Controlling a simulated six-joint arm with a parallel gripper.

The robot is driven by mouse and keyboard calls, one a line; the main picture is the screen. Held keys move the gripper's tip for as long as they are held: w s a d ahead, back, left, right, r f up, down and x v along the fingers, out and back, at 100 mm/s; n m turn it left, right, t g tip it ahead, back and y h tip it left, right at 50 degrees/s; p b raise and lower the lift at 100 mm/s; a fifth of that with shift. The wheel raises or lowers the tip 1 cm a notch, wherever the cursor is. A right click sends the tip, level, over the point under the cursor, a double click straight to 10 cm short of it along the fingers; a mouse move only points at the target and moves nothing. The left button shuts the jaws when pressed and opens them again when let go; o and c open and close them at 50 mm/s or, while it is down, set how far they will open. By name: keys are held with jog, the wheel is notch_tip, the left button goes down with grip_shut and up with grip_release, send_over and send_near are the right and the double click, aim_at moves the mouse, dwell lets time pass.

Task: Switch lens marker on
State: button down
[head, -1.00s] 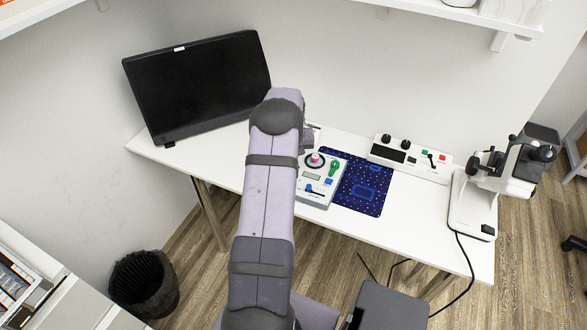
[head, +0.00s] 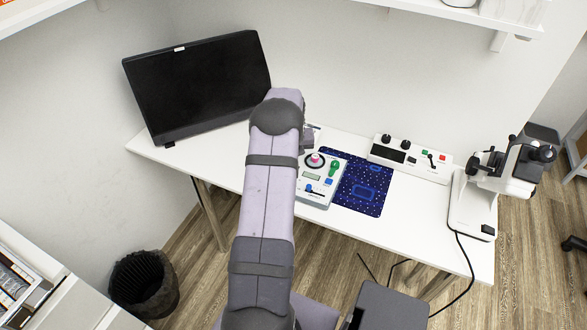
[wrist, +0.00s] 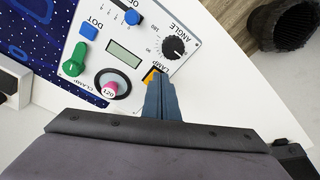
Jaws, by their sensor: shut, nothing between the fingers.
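The lens marker, a white control box (head: 319,199), stands on the desk just right of my arm in the head view; the arm hides its left part. In the wrist view its panel (wrist: 103,74) shows a black ANGLE knob (wrist: 173,47), a small display (wrist: 123,54), a blue DOT button (wrist: 89,30), a green clamp knob (wrist: 74,62), a pink-topped round knob (wrist: 110,88) and a blue-ended slider (wrist: 132,17). A small yellow-orange switch (wrist: 148,74) is partly hidden by my gripper (wrist: 158,78). My gripper is shut and empty, its tips close beside that switch; contact is unclear.
A dark blue patterned mat (head: 363,184) lies right of the box. A white switch unit (head: 410,158) and a white microscope-like instrument (head: 480,190) stand farther right. A monitor (head: 198,84) is at the back left. The desk front (head: 425,224) is clear. A black bin (head: 143,284) stands on the floor.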

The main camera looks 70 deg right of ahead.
jog(key=shift+f+b, duration=0.5)
jog(key=shift+f, duration=0.3)
dwell(0.9)
notch_tip(320, 180, up, 7)
jog(key=p, duration=0.4)
jog(key=shift+p, duration=0.35)
dwell(0.3)
dwell(0.3)
jog(key=w+a+r+n, duration=0.25)
jog(key=w+a, duration=0.25)
jog(key=a, duration=0.4)
jog(key=w+a+r+n+y, duration=0.1)
jog(key=w+a+r, duration=0.3)
jog(key=a, duration=0.6)
jog(key=w+a+r+n, duration=0.2)
jog(key=w+a, duration=0.4)
jog(key=a, duration=0.3)
jog(key=s+a+n, duration=0.3)
jog(key=s+a, duration=0.3)
jog(key=a, duration=0.6)
jog(key=s+a+n+g, duration=0.1)
jog(key=s+a+n, duration=0.2)
jog(key=a, duration=1)
jog(key=s+r, duration=0.1)
jog(key=s, duration=0.2)
jog(key=shift+s+y, duration=0.2)
jog(key=shift+y, duration=0.1)
